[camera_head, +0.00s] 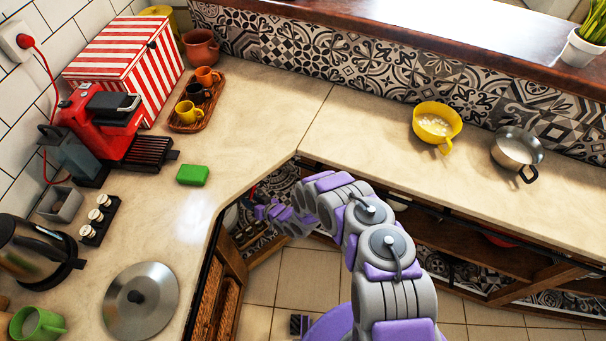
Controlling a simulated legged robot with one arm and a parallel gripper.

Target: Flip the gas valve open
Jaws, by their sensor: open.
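My arm reaches down over the floor into the open shelving under the counter corner. My gripper (262,212), purple and grey, is at the arm's far end, in front of the patterned tiles at the back of the shelving. Its jaws look apart, with nothing seen between them. I cannot clearly make out the gas valve. A small dark and reddish shape shows just above the gripper, but it is too small to tell whether it is the valve. The gripper and arm hide part of this space.
The beige countertop (250,115) overhangs the shelving, its edge close to my gripper. A wooden slatted front (219,290) stands left of the opening. Wooden shelves (480,250) run along the right. The tiled floor (305,275) below is mostly free.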

